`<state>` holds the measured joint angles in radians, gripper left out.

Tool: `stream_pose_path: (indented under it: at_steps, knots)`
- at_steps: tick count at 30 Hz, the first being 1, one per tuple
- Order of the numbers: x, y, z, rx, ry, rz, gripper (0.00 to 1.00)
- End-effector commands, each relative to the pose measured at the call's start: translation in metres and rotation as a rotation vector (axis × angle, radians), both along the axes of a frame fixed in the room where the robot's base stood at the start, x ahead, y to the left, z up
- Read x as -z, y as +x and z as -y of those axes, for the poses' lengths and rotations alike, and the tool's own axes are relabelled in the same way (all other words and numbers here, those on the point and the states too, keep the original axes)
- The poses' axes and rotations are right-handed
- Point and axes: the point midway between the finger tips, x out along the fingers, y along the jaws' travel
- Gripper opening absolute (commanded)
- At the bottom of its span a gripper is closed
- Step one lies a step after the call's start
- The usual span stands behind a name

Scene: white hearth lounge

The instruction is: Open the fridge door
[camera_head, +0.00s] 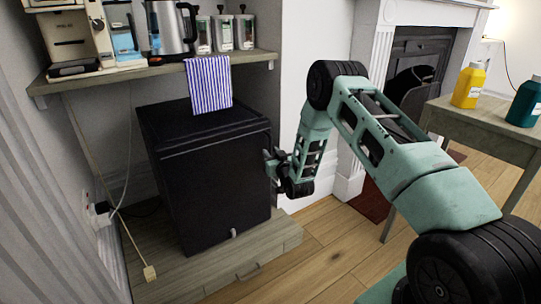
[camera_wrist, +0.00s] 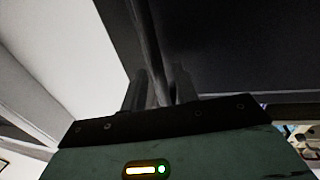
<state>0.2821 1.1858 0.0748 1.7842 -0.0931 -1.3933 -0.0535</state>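The fridge (camera_head: 215,190) is a small black box under a wall shelf, and its door looks shut in the head view. My gripper (camera_head: 268,158) is at the right edge of the fridge door, in its upper half. In the wrist view, my gripper's two fingers (camera_wrist: 160,88) stand apart, with a thin upright strip (camera_wrist: 147,40) running between them. The strip seems to be the door's edge or handle; I cannot tell which. A dark fridge face fills the right of that view. Contact between fingers and strip is unclear.
The fridge stands on a low wooden platform (camera_head: 270,245). A striped towel (camera_head: 208,85) hangs from the shelf (camera_head: 160,68) above its top. A wooden table (camera_head: 490,130) with yellow (camera_head: 468,86) and teal (camera_head: 525,102) bottles stands right. Floor in front is clear.

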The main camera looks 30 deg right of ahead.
Motion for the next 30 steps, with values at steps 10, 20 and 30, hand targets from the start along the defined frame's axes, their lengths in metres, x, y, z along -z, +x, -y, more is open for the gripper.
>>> stream_pose_path:
  at_steps: [10, 20, 30]
  knots:
    - [0.000, 0.017, 0.002, 0.000, 0.001, -0.001, 0.30]
    - [0.000, 0.017, 0.003, 0.000, 0.001, -0.001, 0.00]
    - [0.000, 0.017, -0.006, 0.007, 0.001, -0.001, 0.00]
